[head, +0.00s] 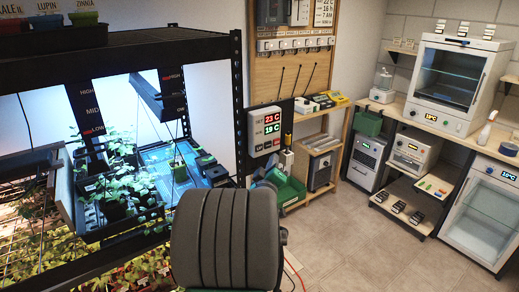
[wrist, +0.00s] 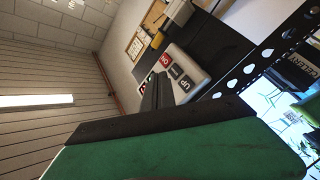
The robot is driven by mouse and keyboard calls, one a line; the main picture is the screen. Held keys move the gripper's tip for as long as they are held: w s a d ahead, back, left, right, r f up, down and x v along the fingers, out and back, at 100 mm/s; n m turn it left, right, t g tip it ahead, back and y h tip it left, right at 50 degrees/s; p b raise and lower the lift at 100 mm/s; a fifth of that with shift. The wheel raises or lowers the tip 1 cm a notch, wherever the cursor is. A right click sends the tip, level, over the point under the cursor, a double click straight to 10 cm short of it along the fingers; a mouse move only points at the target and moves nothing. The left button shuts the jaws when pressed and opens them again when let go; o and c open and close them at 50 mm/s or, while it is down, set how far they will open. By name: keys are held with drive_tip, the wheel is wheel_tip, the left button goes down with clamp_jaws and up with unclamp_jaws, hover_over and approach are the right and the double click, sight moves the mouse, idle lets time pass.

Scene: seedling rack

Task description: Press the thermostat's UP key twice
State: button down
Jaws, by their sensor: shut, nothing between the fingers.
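The thermostat (head: 266,130) is a pale wall box just right of the rack's black post in the head view. Its two dark displays read 23 C in red and 19 C in green. In the wrist view its face (wrist: 192,72) shows tilted, with an UP key (wrist: 184,83) and red keys beside it. My gripper (wrist: 157,88) is shut and empty, with dark fingers pointing towards the thermostat. The fingers cover part of its face. I cannot tell whether they touch it. My grey arm fills the lower middle of the head view, and the fingertips are not clear there.
The black seedling rack (head: 237,100) with lit trays stands close on the left. A wooden pegboard (head: 290,75) and shelf stand behind the thermostat. A bench with a white oven-like cabinet (head: 455,85) is at the right. The tiled floor (head: 355,235) between is clear.

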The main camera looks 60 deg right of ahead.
drive_tip(key=w+a+f+t+y, duration=0.3)
drive_tip(key=w+a+y, duration=0.3)
drive_tip(key=w+a, duration=0.75)
drive_tip(key=w+a+f+n+y, duration=0.1)
drive_tip(key=w+a+y, duration=0.2)
drive_tip(key=a, duration=0.5)
drive_tip(key=w+a+f+n+y, duration=0.1)
drive_tip(key=w+a+f+y, duration=0.15)
drive_tip(key=a, duration=0.55)
drive_tip(key=s+a+f+n+g+y, duration=0.1)
drive_tip(key=s+a, duration=0.4)
drive_tip(key=a, duration=0.7)
drive_tip(key=s+a+f+n+g+y, duration=0.1)
drive_tip(key=s+a+y, duration=0.4)
drive_tip(key=a, duration=0.8)
drive_tip(key=shift+s+a+f+n+g, duration=0.25)
drive_tip(key=shift+s+n+g, duration=0.35)
drive_tip(key=shift+g, duration=0.6)
drive_tip(key=shift+d+y, duration=0.1)
drive_tip(key=shift+y, duration=0.15)
